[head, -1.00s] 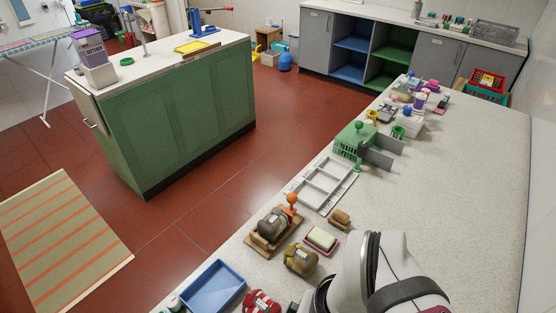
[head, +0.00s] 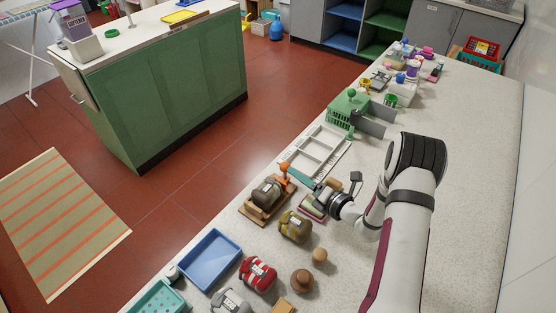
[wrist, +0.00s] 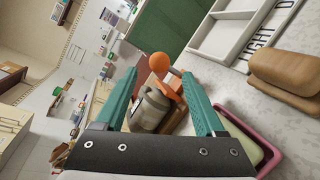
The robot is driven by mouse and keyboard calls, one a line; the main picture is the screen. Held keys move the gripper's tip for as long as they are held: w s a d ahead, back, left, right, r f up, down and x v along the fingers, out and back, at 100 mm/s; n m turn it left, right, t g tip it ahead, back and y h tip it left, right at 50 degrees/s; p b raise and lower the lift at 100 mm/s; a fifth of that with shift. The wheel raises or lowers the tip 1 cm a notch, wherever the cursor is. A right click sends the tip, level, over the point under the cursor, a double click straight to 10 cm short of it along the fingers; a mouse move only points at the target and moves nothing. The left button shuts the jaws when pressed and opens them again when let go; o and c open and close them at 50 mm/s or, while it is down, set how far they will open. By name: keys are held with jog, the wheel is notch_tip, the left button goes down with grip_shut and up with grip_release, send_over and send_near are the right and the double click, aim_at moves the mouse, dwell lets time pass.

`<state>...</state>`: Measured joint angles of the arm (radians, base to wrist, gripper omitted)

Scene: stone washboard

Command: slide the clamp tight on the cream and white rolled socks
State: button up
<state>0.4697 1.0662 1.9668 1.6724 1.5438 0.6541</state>
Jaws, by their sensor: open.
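The clamp is a wooden base (head: 252,214) with an orange ball-topped slider (head: 284,168). A grey-brown rolled bundle (head: 266,190) with a pale label lies on the base beside the slider; I cannot make out cream and white on it. In the wrist view the orange ball (wrist: 159,60) shows between the teal fingertips, with the bundle (wrist: 150,108) below it. My gripper (wrist: 160,76) is open and empty, pointing at the clamp from the right. It also shows in the head view (head: 322,177). Whether a finger touches the slider is unclear.
A soap dish (head: 308,212) lies under my gripper, with a wooden brush (head: 328,184) close by. An olive bundle (head: 294,227), a red-and-white bundle (head: 258,275) and a blue tray (head: 210,260) are nearer. A white divided tray (head: 318,152) lies behind.

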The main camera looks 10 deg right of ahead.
jog(key=x, duration=1)
jog(key=shift+w+a+f, duration=0.1)
jog(key=shift+a, duration=0.05)
grip_shut()
jog(key=shift+f, duration=0.1)
dwell(0.8)
